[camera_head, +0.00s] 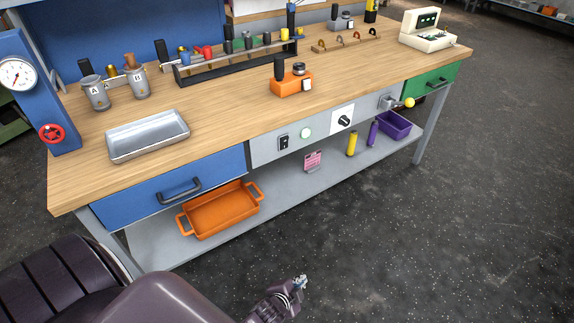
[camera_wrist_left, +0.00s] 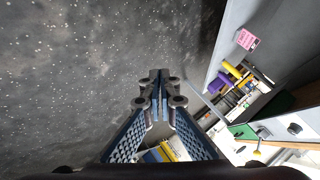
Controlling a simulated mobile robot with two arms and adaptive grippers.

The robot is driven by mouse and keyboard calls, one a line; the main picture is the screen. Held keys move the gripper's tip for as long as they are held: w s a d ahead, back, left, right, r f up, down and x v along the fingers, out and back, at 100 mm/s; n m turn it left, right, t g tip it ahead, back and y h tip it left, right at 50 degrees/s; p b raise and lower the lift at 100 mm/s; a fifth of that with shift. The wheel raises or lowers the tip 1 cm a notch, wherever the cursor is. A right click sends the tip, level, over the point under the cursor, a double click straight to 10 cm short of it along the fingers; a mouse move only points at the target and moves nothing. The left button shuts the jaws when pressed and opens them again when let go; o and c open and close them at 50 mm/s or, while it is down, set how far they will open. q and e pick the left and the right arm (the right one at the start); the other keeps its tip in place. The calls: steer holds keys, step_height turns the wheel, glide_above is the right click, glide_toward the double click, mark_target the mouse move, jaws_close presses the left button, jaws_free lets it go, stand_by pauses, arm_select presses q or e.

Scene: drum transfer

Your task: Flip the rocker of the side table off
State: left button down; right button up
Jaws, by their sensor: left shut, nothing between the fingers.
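The workbench-like side table (camera_head: 350,78) has a grey front panel (camera_head: 265,151) below its wooden top. A black rocker switch (camera_head: 284,142) sits on that panel, left of a pale green round button (camera_head: 306,133); its tilt is too small to tell. My left gripper (camera_head: 301,281) is in front of and below the panel, over the floor, well apart from the rocker. In the left wrist view its fingers (camera_wrist_left: 158,80) are shut with nothing between them. I cannot make out the rocker there. My right gripper is not in view.
Below, the shelf holds an orange tray (camera_head: 219,210), a pink card (camera_head: 313,161) and a purple bin (camera_head: 395,125). A blue drawer (camera_head: 170,187) is left. The floor in front is clear.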

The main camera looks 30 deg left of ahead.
mark_target(284, 143)
arm_select(q)
steer(key=w+a+r+m+t+y+b, duration=0.2)
steer(key=w+a+r+t+b, duration=0.15)
steer(key=w+r, duration=0.5)
steer(key=w+a+r+m+t+y+b, duration=0.1)
steer(key=a+r+b, duration=0.3)
steer(key=r, duration=0.6)
steer(key=w+a+r+m+t+y+b, duration=0.1)
steer(key=a+r+m+t+y+b, duration=0.1)
steer(key=r, duration=0.8)
steer(key=a+t+y+b, duration=0.1)
steer(key=a+b, duration=0.1)
steer(key=a, duration=0.1)
steer(key=shift+w+a+r+m+t+y, duration=0.25)
steer(key=shift+w+m+t+y, duration=0.05)
steer(key=shift+w+m+t, duration=0.1)
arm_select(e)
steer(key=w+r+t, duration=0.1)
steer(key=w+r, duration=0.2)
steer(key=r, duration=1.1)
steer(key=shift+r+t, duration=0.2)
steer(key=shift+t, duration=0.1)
arm_select(q)
steer(key=shift+w, duration=0.1)
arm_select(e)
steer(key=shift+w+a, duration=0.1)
